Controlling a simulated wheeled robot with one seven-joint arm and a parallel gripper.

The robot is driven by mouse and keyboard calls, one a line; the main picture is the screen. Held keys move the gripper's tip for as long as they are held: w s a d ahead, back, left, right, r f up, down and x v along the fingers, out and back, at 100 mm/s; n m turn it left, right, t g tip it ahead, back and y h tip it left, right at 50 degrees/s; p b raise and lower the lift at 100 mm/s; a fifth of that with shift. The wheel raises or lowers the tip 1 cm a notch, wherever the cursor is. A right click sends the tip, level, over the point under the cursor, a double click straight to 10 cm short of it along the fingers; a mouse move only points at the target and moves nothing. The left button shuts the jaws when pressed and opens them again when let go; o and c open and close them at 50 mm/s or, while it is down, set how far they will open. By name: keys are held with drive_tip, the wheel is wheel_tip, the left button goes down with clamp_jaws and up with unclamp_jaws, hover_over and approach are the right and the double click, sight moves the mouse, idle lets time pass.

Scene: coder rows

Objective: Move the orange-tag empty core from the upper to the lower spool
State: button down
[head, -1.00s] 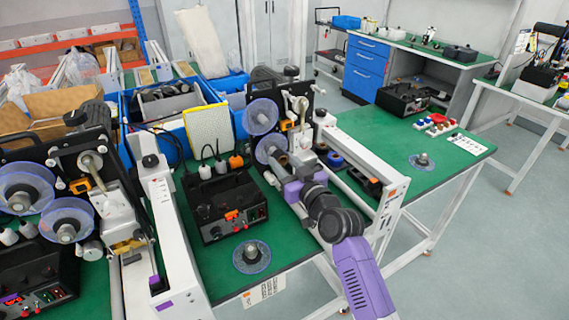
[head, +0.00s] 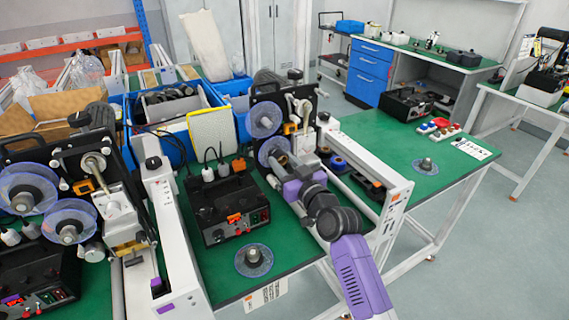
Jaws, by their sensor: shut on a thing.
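The orange-tag coder is the right machine, with an orange tag (head: 396,197) on the end of its white rail. Its upper spool (head: 265,119) is a clear bluish disc, and its lower spool (head: 273,151) is a similar disc just below. My gripper (head: 284,166) is at the lower spool, reached by my purple arm from the front right. It is shut on the empty core (head: 281,159), a small brownish piece largely hidden by the gripper. The core is in front of the lower spool's disc; I cannot tell whether it is on the spindle.
A black control box (head: 228,207) stands left of my gripper. A spare disc with a hub (head: 254,260) lies at the front table edge, another (head: 425,166) on the right table. The purple-tag coder (head: 70,200) is at left. The white rail (head: 365,170) runs close right of my arm.

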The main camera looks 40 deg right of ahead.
drive_tip(key=shift+w+d, duration=0.25)
drive_tip(key=shift+w, duration=0.45)
drive_tip(key=c, duration=0.9)
unclamp_jaws()
drive_tip(key=shift+o, duration=0.2)
drive_tip(key=b+v, duration=0.2)
drive_tip(key=v, duration=0.6)
drive_tip(key=shift+w+r, duration=0.1)
